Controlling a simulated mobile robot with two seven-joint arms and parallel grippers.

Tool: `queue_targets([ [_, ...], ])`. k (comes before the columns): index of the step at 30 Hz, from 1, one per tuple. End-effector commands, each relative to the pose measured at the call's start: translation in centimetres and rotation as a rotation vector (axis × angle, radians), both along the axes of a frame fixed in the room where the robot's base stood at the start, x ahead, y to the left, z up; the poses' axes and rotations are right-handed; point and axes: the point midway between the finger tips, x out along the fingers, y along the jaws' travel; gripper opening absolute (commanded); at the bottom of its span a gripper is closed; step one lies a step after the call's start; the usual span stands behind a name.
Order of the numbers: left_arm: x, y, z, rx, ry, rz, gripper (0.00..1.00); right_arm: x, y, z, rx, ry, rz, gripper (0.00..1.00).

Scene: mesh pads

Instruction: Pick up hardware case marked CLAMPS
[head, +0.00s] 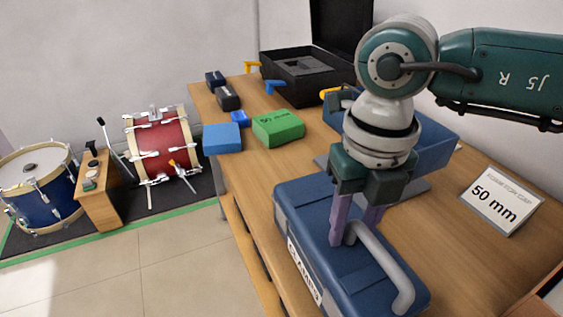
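The blue hardware case (312,221) lies at the near edge of the wooden table. A white label (304,272) on its side facing the floor is seen at a steep slant and seems to read CLAMPS. A grey bar handle (388,268) stands up from its top. My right gripper (355,236) points down at the handle's far end, its two purple fingers on either side of the bar. Whether the fingers press on the bar cannot be made out. My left gripper is out of view.
Behind my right gripper is another blue case (432,150). A 50 mm sign (501,200) stands at right. Green (278,128) and blue (222,138) blocks, small dark items and an open black case (305,82) are farther back. Drums stand on the floor at left.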

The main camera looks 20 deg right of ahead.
Motion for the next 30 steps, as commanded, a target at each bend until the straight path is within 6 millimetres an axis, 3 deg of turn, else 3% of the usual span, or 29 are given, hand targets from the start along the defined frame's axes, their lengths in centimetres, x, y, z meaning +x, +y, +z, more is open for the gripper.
queue_targets([
  [1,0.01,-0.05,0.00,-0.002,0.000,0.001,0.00,0.01,0.00,0.02,0.000,0.000,0.000,0.34],
  [10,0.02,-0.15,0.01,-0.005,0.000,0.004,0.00,0.01,0.01,0.04,0.001,0.000,0.000,0.01],
  [30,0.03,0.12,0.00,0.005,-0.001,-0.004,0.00,0.02,0.05,0.06,0.001,0.000,0.000,0.00],
])
